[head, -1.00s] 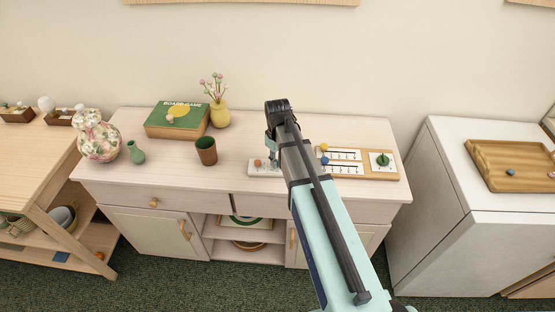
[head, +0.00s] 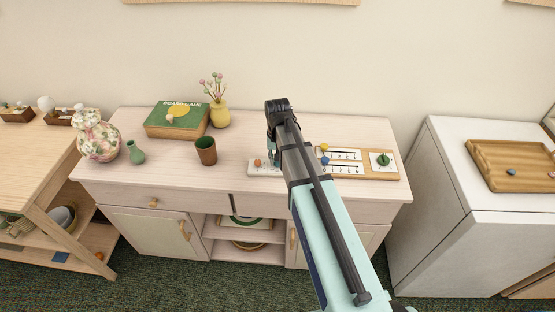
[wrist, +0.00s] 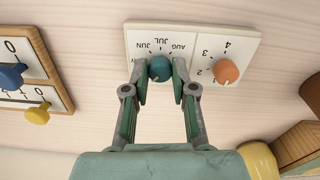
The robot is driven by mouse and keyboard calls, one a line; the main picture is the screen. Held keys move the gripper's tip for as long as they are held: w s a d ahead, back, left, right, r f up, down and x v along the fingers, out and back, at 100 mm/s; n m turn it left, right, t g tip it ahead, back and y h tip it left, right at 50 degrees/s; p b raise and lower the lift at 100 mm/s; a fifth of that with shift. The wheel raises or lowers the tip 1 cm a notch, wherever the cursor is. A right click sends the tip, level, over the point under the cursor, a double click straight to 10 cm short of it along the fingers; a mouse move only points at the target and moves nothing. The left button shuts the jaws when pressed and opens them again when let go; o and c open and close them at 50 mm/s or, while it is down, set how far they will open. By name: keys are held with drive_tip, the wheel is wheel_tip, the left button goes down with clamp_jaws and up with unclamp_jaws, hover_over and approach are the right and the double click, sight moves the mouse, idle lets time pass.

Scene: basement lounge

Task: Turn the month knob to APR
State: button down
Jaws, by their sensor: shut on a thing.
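The month knob (wrist: 160,68) is a round teal knob on a white dial plate (wrist: 137,34), with JUN, JUL and AUG readable around its far side in the wrist view. My gripper (wrist: 160,72) is shut on this knob, one finger on each side. The rest of the month ring, including APR, is hidden or unreadable, and I cannot tell which month the knob points to. In the head view my gripper (head: 272,158) is low over the white panel (head: 265,174), and my arm hides the month knob.
An orange knob (wrist: 226,71) on a numbered dial sits close beside my gripper. A board with blue (wrist: 12,76) and yellow (wrist: 38,114) sliders and a green knob (head: 383,159) lies to the right in the head view. A brown cup (head: 206,151) stands left of the panel.

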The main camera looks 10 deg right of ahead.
drive_tip(key=shift+m, duration=0.5)
drive_tip(key=c, duration=0.9)
unclamp_jaws()
drive_tip(key=shift+r, duration=0.1)
wheel_tip(320, 180, up, 12)
drive_tip(key=shift+f, duration=0.1)
